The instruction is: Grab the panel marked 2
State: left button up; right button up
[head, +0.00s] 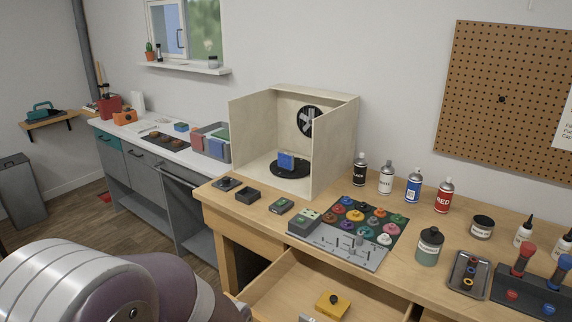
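I cannot make out a panel marked 2; no number is readable on any part here. Small dark flat pieces lie along the wooden bench's left front: one (227,184) at the far left, a dark open-topped block (247,195) beside it, and a dark piece with a green top (281,206). A yellow piece with a black knob (333,303) lies in the open drawer (282,290). Part of my arm fills the lower left, but neither gripper shows.
An open-fronted wooden booth (335,150) holds a blue block (286,161) on a black turntable. A grey board of coloured parts (365,228) lies on the bench. Spray cans (413,186), bottles and a metal tray (468,272) crowd the right. The drawer juts out in front.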

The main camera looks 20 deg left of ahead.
aim_at(284, 160)
jog(key=i+j+z, duration=0.1)
jog(key=z, duration=0.8)
jog(key=j+z, duration=0.25)
jog(key=j, duration=0.45)
jog(key=i+j+z, duration=0.1)
jog(key=j+z, duration=0.2)
jog(key=j, duration=0.4)
jog(key=k+j+z, duration=0.1)
jog(key=j+z, duration=0.15)
jog(key=j, duration=0.4)
jog(key=k+j+z, duration=0.1)
jog(key=j+z, duration=0.2)
jog(key=j, duration=0.4)
jog(key=i+j, duration=0.1)
jog(key=j, duration=1.6)
jog(key=i, duration=0.05)
